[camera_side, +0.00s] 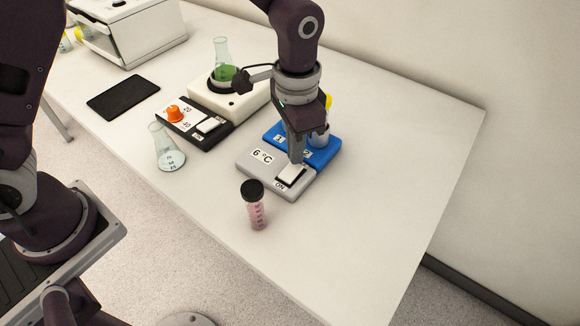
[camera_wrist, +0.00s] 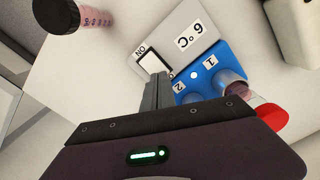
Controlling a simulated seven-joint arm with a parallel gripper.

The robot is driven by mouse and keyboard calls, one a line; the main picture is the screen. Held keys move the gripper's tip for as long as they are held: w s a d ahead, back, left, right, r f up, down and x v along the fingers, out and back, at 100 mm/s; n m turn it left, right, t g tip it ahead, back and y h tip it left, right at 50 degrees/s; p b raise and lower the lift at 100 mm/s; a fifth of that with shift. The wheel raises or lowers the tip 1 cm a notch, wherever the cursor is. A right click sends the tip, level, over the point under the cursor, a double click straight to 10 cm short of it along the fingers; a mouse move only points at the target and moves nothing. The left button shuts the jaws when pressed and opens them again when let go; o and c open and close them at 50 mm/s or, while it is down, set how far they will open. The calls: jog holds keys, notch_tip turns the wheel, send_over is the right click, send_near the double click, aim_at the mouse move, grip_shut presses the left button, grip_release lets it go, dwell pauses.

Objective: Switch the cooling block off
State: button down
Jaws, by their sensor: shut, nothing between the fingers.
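The cooling block has a grey front (camera_side: 255,170) marked "6 °C" and a blue rear part (camera_side: 324,155) with places labelled 1 and 2. It also shows in the wrist view (camera_wrist: 187,22). A white rocker switch (camera_side: 291,173) with "ON" beside it sits on the grey front; it also shows in the wrist view (camera_wrist: 150,62). My gripper (camera_side: 296,160) is shut and empty, pointing down with its fingertips at the switch's edge. I cannot tell whether they touch it. The fingers (camera_wrist: 157,80) hide part of the switch in the wrist view.
A dark-capped tube of pink liquid (camera_side: 256,214) stands in front of the block. A hotplate (camera_side: 238,103) with a green-liquid flask (camera_side: 223,72) and a clear flask (camera_side: 167,158) are left. The table's right side is free.

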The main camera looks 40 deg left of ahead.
jog(key=shift+f, duration=0.95)
dwell(0.4)
jog(key=shift+r, duration=3.55)
jog(key=s+a+r+n+t, duration=0.3)
jog(key=s+a+r, duration=0.75)
jog(key=r, duration=0.25)
jog(key=s+a+n+t, duration=0.2)
jog(key=s+a, duration=0.3)
jog(key=s, duration=0.6)
jog(key=shift+f+n+t, duration=0.3)
jog(key=shift+f+n, duration=0.15)
jog(key=shift+n, duration=0.05)
